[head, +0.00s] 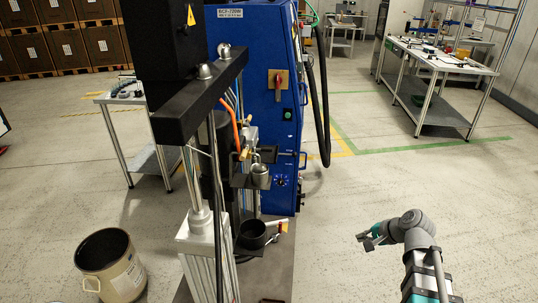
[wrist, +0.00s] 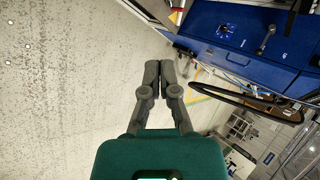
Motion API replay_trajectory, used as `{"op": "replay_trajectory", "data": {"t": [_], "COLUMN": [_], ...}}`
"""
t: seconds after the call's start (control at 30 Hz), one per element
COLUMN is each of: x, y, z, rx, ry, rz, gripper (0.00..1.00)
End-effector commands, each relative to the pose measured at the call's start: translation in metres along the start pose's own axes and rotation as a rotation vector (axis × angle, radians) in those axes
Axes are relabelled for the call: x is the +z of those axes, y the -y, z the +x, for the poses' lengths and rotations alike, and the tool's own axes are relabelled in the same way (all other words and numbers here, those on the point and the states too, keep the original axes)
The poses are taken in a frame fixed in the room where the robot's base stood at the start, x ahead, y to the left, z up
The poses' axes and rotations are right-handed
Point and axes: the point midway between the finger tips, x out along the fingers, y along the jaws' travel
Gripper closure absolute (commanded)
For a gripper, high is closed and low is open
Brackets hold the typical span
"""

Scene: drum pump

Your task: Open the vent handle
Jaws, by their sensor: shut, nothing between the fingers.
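My gripper (head: 366,240) is out over open floor, right of the pump and well apart from it. In the wrist view its fingers (wrist: 160,74) are shut together with nothing between them. The drum pump (head: 198,228) is a tall column with a black crossbar, left of centre in the head view. I cannot tell which part is the vent handle.
A blue cabinet (head: 255,110) with a red rotary switch (head: 278,80) stands behind the pump; it also shows tilted in the wrist view (wrist: 243,42). Black hoses (head: 323,110) hang at its right. A drum (head: 110,266) stands front left. Workbenches (head: 440,62) stand back right. Floor around my gripper is clear.

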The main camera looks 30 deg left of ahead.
Motion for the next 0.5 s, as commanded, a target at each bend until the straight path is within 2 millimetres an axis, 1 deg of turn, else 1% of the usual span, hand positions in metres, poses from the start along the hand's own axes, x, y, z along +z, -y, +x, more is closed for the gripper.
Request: {"op": "replay_trajectory", "data": {"t": [0.03, 0.2, 0.5], "x": [0.001, 0.011, 0.029], "y": [0.016, 0.073, 0.163], "z": [0.014, 0.04, 0.07], "rx": [-0.061, -0.258, -0.548], "ry": [0.019, 0.101, 0.33], "rz": [0.047, 0.24, 0.631], "gripper": [1.0, 1.0, 1.0]}}
